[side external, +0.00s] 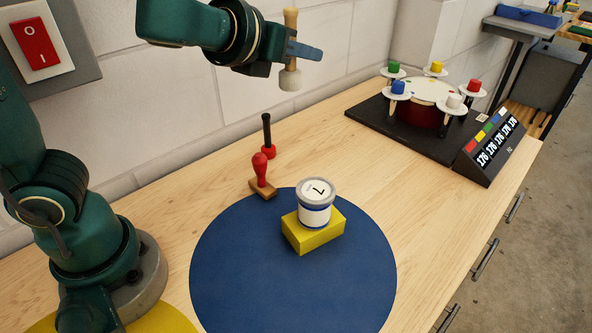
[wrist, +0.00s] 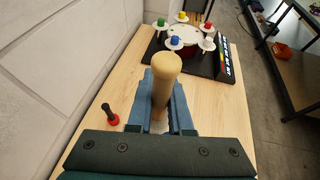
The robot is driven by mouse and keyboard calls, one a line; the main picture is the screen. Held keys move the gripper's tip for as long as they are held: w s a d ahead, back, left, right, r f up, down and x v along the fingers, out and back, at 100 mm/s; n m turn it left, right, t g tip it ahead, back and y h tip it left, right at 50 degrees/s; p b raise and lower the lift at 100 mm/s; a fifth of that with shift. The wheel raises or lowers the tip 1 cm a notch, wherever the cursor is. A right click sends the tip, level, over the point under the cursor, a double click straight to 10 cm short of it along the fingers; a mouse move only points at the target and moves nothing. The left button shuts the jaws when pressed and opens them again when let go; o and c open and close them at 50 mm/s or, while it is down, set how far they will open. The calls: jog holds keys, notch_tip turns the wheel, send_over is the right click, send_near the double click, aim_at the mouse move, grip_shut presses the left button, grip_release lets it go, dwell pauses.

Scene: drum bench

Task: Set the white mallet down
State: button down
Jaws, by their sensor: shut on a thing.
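The white mallet has a pale wooden handle and a whitish head (side external: 290,80). My gripper (side external: 303,50) is shut on its handle and holds it upright, head down, high above the bench. In the wrist view the handle (wrist: 165,85) stands between the blue-grey jaws (wrist: 160,112) and its head is mostly hidden. The wooden bench top (side external: 350,155) lies below, bare under the mallet.
A labelled tub (side external: 315,205) sits on a yellow block (side external: 313,238) on a blue disc (side external: 290,290). A drum with coloured pads (side external: 425,95) and a display (side external: 490,145) are at the right.

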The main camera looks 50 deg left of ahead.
jog(key=w+d+f+m+h, duration=0.1)
jog(key=d+f+m+h, duration=0.5)
jog(key=d, duration=0.6)
jog(key=s+d+f+m+g+h, duration=0.2)
jog(key=s+d+f+h, duration=0.15)
jog(key=d+f, duration=0.2)
jog(key=s+d+f+m+g+h, duration=0.1)
jog(key=s+d+f+m+h, duration=0.1)
jog(key=s+d+f, duration=0.4)
jog(key=shift+w+d+f, duration=0.15)
jog(key=shift+d+f, duration=0.05)
jog(key=shift+f, duration=0.55)
jog(key=shift+w+d+f, duration=0.2)
jog(key=shift+f, duration=0.5)
jog(key=shift+w+d+f, duration=0.15)
jog(key=shift+d+f, duration=0.05)
jog(key=shift+f, duration=0.55)
jog(key=shift+f, duration=0.55)
jog(key=c, duration=0.8)
grip_release()
jog(key=shift+o, duration=0.2)
